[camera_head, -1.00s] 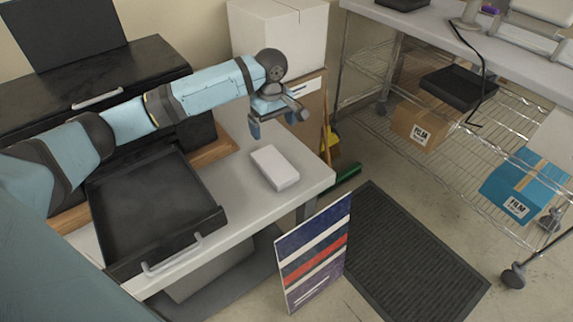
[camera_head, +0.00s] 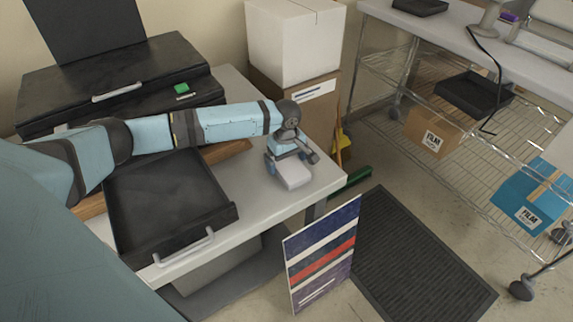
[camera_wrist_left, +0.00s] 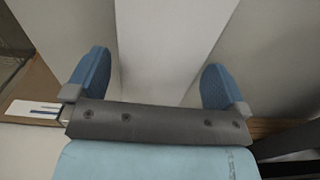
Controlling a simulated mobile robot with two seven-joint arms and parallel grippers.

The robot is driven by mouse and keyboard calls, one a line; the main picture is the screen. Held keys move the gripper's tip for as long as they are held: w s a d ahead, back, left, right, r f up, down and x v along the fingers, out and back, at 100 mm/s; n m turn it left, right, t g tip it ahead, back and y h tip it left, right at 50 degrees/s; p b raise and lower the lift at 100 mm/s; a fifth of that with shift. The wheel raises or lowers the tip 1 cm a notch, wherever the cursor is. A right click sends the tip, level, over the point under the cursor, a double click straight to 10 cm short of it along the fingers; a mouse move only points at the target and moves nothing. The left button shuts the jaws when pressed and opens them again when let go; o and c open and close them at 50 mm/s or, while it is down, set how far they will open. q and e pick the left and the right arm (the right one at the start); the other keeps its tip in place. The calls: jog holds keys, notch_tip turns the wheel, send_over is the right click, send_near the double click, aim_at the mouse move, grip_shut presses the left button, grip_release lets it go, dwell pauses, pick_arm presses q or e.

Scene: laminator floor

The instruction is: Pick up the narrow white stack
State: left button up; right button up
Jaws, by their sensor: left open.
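The narrow white stack (camera_head: 292,175) lies on the light grey table, near its right end. It is a slim white block, and my left gripper partly hides its far end in the head view. My left gripper (camera_head: 290,163) is open and low over that far end. In the left wrist view the white stack (camera_wrist_left: 160,45) runs between the two blue fingertips of the gripper (camera_wrist_left: 155,72), with a gap visible on each side. My right gripper is not in view.
A black tray (camera_head: 128,222) with a metal handle sits left of the stack on the table (camera_head: 258,205). A black machine (camera_head: 60,97) stands behind. A white box (camera_head: 290,45) on a brown carton is beyond the table. A striped board (camera_head: 322,255) stands in front.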

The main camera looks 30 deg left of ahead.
pick_arm(q)
jog(key=shift+f, duration=0.7)
jog(key=c, duration=1)
jog(key=shift+r, duration=0.15)
